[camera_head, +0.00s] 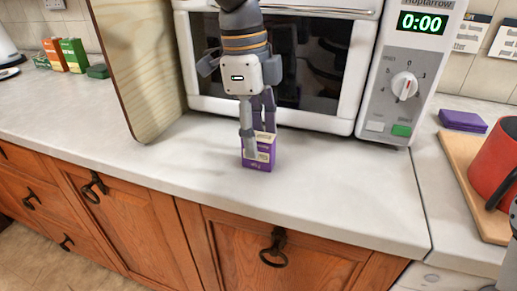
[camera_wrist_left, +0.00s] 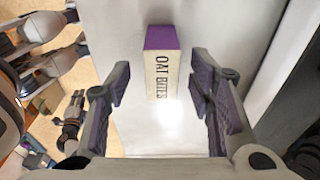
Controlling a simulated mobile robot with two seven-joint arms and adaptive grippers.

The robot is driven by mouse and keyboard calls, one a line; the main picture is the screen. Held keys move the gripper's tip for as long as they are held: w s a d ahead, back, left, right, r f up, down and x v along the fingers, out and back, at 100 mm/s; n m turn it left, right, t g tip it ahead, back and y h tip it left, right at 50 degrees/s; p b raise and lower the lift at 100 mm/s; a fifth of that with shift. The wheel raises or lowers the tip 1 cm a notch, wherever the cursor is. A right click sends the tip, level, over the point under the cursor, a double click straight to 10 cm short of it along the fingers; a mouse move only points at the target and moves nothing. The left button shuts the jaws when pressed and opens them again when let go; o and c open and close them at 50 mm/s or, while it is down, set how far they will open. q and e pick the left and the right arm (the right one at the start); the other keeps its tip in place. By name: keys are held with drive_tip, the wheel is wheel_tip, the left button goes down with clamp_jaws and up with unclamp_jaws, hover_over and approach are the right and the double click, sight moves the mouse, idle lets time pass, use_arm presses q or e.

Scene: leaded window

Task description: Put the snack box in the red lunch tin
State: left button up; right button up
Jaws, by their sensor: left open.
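The snack box (camera_head: 262,156) is a small purple and cream carton standing on the white counter in front of the microwave. In the left wrist view its cream face (camera_wrist_left: 162,77) reads "OAT BITES". My left gripper (camera_head: 256,143) is open, pointing down over the box. In the wrist view the box lies between the two spread fingers (camera_wrist_left: 163,95), with a gap on each side. A red container (camera_head: 495,160) with a dark handle sits at the right edge of the head view, partly cut off; I cannot tell whether it is the lunch tin. My right gripper is not seen.
Small cartons (camera_head: 64,55) stand far left. The counter front is clear.

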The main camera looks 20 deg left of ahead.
use_arm(q)
drive_tip(key=shift+d+f, duration=0.1)
drive_tip(key=shift+f, duration=0.7)
clamp_jaws()
